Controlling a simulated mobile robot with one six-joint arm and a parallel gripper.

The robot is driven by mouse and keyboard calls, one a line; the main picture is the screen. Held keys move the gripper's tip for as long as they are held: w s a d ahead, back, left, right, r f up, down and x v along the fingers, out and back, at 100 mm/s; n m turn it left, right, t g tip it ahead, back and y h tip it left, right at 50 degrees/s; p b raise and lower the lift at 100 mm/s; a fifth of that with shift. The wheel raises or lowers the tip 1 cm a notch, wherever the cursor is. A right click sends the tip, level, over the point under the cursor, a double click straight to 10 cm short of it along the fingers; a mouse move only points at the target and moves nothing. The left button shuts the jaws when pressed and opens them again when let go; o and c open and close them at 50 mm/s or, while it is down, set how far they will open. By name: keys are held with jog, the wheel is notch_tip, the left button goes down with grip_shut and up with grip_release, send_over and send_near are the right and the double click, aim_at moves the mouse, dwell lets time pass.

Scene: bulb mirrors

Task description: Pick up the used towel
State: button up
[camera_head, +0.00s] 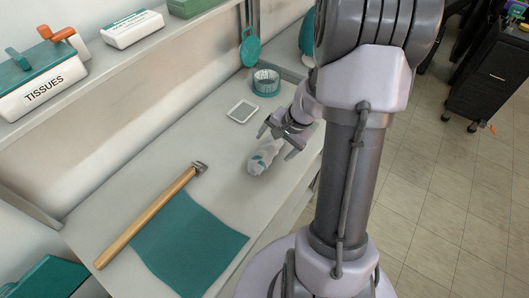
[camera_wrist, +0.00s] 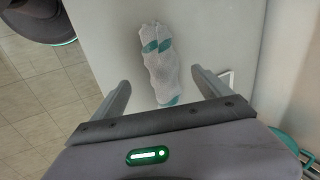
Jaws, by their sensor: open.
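The used towel (camera_head: 264,159) seems to be the rolled, whitish-grey cloth bundle with teal patches on the table, near its right edge. It also shows in the wrist view (camera_wrist: 158,70), lying lengthwise ahead of and between my fingers. My gripper (camera_head: 280,141) is open and empty, just above and beside the far end of the bundle. In the wrist view my gripper's two fingers (camera_wrist: 160,82) stand apart on either side of the bundle's near end. I cannot tell how high they are above it. A flat teal cloth (camera_head: 190,244) lies separately at the table's front.
A small white-framed tablet-like object (camera_head: 242,111) and a teal mesh cup (camera_head: 266,82) stand behind the bundle. A shelf on the left holds a tissue box (camera_head: 42,85). Table between hammer and bundle is clear.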

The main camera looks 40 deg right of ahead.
aim_at(269, 151)
jog(key=b+x, duration=0.2)
jog(key=x, duration=0.5)
jog(key=shift+w+d+f+b, duration=0.1)
jog(key=shift+b, duration=0.2)
